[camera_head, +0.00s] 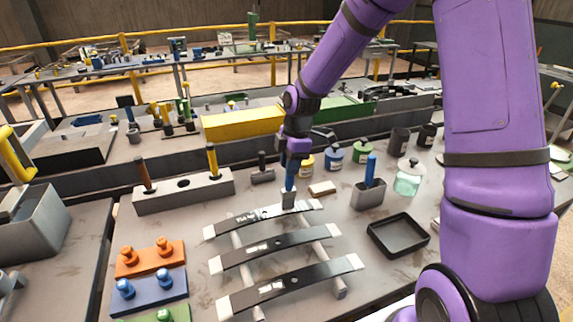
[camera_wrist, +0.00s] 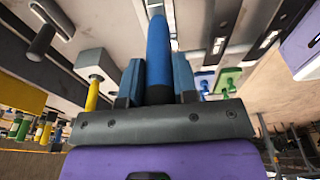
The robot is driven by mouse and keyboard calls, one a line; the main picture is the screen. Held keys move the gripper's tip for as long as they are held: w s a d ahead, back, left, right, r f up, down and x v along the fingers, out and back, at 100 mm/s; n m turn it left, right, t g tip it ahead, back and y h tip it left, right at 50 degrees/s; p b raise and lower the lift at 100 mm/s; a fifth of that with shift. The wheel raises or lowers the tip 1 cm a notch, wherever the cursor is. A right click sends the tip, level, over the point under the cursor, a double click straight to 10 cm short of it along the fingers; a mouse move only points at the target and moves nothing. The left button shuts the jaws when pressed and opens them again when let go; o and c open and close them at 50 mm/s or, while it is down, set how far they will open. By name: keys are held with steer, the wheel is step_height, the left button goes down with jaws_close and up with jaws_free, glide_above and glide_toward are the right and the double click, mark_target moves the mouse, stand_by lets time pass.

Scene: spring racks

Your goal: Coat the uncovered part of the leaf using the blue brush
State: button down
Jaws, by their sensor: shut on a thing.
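My gripper (camera_head: 291,165) is shut on the upright blue brush (camera_head: 290,184). Its blue handle (camera_wrist: 158,50) is between the fingers in the wrist view (camera_wrist: 158,82). The brush's pale head is at the far leaf (camera_head: 262,216), right of its middle; I cannot tell whether it touches. That leaf is dark with pale ends and light patches near the brush, and the brush hides part of it. A middle leaf (camera_head: 290,242) and a near leaf (camera_head: 310,276) lie in front, dark with pale ends and small light marks.
A grey holder (camera_head: 368,194) with another blue handle and a black tray (camera_head: 398,236) stand to the right. Paint tins (camera_head: 334,157) and a glass jar (camera_head: 408,178) stand behind. A grey block (camera_head: 184,191) with brown- and yellow-handled tools is left. Orange and blue peg blocks (camera_head: 150,257) lie front left.

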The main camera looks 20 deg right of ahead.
steer(key=shift+d, duration=0.4)
steer(key=shift+d+r, duration=0.2)
steer(key=shift+r, duration=2.75)
steer(key=shift+d+r, duration=0.1)
steer(key=shift+r, duration=1.4)
